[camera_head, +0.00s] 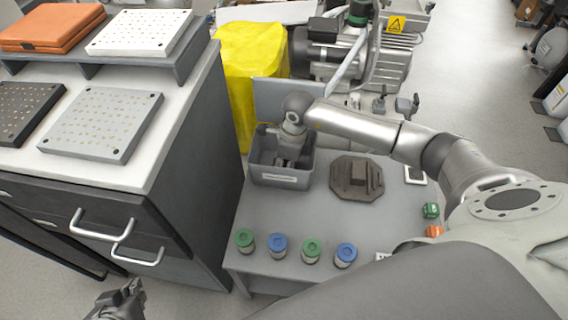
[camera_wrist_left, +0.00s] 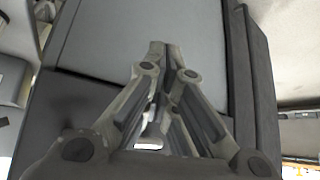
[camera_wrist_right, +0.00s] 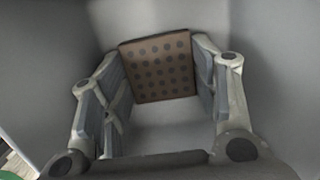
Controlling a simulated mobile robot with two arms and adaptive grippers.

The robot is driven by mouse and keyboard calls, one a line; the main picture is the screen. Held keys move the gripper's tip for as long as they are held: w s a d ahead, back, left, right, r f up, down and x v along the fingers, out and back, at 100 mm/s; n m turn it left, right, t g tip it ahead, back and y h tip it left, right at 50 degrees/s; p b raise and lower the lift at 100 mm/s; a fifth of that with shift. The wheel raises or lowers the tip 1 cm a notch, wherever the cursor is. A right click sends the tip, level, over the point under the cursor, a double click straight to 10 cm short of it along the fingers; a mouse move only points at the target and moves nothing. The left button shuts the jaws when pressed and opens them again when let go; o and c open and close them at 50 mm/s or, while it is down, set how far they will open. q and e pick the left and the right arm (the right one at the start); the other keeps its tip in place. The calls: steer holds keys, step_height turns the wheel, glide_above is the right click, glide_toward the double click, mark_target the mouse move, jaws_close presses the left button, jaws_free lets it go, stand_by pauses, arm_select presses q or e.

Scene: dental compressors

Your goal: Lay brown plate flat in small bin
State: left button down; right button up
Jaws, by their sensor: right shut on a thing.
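The brown plate (camera_wrist_right: 158,68), dotted with dark round holes, is between the fingertips of my right gripper (camera_wrist_right: 158,75), which is shut on it. In the right wrist view its dotted face shows inside smooth grey walls. In the head view my right arm reaches into the small grey bin (camera_head: 281,178) on the low table, with the right gripper (camera_head: 287,160) inside; the plate is hard to make out there. I cannot tell whether the plate touches the bin floor. My left gripper (camera_head: 122,302) is low at the lower left, its fingertips together in the left wrist view (camera_wrist_left: 165,50), empty.
A dark octagonal block (camera_head: 357,178) sits right of the bin. Several green- and blue-lidded jars (camera_head: 311,250) line the table's front edge. A drawer cabinet (camera_head: 150,190) with perforated plates stands at left. A yellow-covered object (camera_head: 245,70) and a compressor (camera_head: 350,55) are behind.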

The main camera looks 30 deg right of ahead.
stand_by(0.4)
steer(key=o, duration=1.1)
steer(key=shift+c, duration=0.2)
steer(key=shift+o, duration=0.7)
steer(key=shift+f, duration=0.1)
steer(key=shift+s+a, duration=0.1)
steer(key=shift+s, duration=0.1)
steer(key=shift+c, duration=0.2)
